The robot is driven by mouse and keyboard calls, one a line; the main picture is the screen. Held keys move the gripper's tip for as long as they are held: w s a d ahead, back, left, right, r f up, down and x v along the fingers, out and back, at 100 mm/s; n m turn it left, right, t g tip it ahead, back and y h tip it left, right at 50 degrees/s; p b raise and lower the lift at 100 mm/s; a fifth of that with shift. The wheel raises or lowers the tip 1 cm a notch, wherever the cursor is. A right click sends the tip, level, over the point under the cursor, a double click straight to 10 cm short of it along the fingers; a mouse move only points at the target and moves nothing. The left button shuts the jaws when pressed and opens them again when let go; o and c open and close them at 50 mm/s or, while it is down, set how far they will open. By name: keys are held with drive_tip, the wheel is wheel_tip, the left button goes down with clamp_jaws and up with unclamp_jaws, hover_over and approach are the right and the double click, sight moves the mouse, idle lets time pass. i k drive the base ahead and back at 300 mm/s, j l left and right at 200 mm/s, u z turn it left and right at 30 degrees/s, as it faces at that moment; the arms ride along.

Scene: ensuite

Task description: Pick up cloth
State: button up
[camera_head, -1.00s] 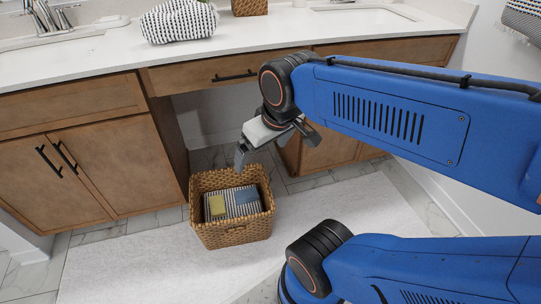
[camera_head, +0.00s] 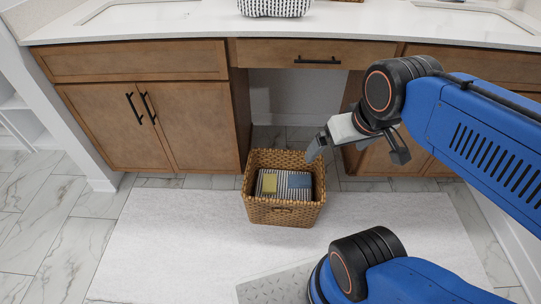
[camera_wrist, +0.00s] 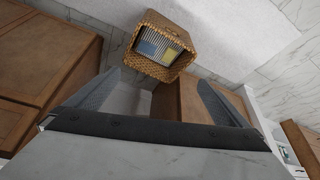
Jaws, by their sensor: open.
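A wicker basket (camera_head: 283,213) stands on the white rug below the vanity. In it lies a dark-and-white striped cloth (camera_head: 284,187), with a yellow piece (camera_head: 269,183) and a blue piece (camera_head: 299,181) on its top; I cannot tell whether these are separate things. The cloth also shows in the wrist view (camera_wrist: 161,46), inside the basket at the top. My gripper (camera_head: 358,152) is open and empty, above and to the right of the basket, touching nothing. The basket's inner bottom is hidden.
A black-and-white patterned bundle (camera_head: 274,7) sits on the white counter (camera_head: 200,22), cut by the top edge. Wooden cabinets (camera_head: 150,120) flank the open knee space behind the basket. The white rug (camera_head: 150,240) is clear to the left.

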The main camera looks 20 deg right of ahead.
sight(269, 180)
drive_tip(key=j, duration=0.65)
drive_tip(key=i+j, duration=0.1)
drive_tip(key=j, duration=0.5)
drive_tip(key=i+z, duration=0.05)
